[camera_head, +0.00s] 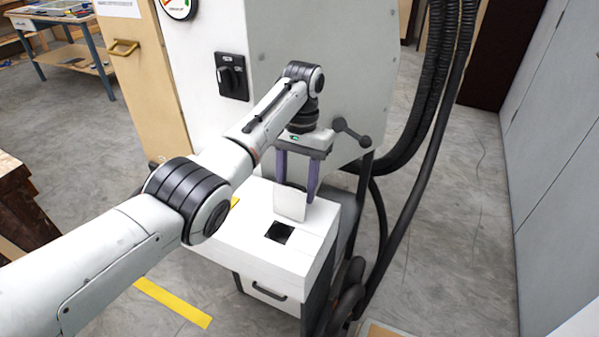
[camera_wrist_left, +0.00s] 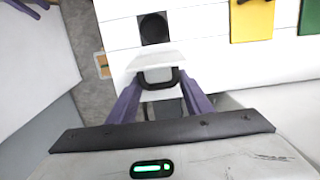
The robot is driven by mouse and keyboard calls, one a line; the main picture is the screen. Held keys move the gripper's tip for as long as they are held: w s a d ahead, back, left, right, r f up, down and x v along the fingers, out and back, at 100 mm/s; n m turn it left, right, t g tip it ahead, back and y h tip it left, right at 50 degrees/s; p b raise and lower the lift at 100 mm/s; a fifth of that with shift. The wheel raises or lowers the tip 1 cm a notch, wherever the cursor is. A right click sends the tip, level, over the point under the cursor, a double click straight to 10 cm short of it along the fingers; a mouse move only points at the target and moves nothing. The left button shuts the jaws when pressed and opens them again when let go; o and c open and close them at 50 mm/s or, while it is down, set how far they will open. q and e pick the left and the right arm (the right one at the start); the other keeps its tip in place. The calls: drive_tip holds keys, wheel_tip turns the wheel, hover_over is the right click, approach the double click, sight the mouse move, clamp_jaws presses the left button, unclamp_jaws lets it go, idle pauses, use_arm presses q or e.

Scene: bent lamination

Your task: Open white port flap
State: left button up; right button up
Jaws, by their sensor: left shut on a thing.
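The white port flap (camera_head: 290,203) stands raised at the back edge of a dark square port (camera_head: 279,233) in the top of a white box. My left gripper (camera_head: 298,193) reaches down from above with its purple fingers on either side of the flap. In the left wrist view the flap (camera_wrist_left: 155,60) sits between the fingertips of the gripper (camera_wrist_left: 159,80), with a black handle (camera_wrist_left: 158,86) on the near side. The open port (camera_wrist_left: 153,28) shows just beyond the flap. My right gripper is in neither view.
A tall grey-white machine panel (camera_head: 335,75) with a black rotary switch (camera_head: 232,76) stands behind the box. A black lever (camera_head: 350,131) sits close to the gripper. Thick black hoses (camera_head: 425,95) run down at the right. Grey floor is clear further right.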

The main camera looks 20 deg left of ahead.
use_arm(q)
drive_tip(key=shift+f, duration=0.15)
idle(0.3)
drive_tip(key=o, duration=1.5)
drive_tip(key=r, duration=0.3)
drive_tip(key=w+r, duration=0.1)
drive_tip(key=r, duration=0.6)
drive_tip(key=shift+w+d+r+b, duration=0.1)
drive_tip(key=shift+w+d+b, duration=0.1)
drive_tip(key=shift+w+b, duration=0.15)
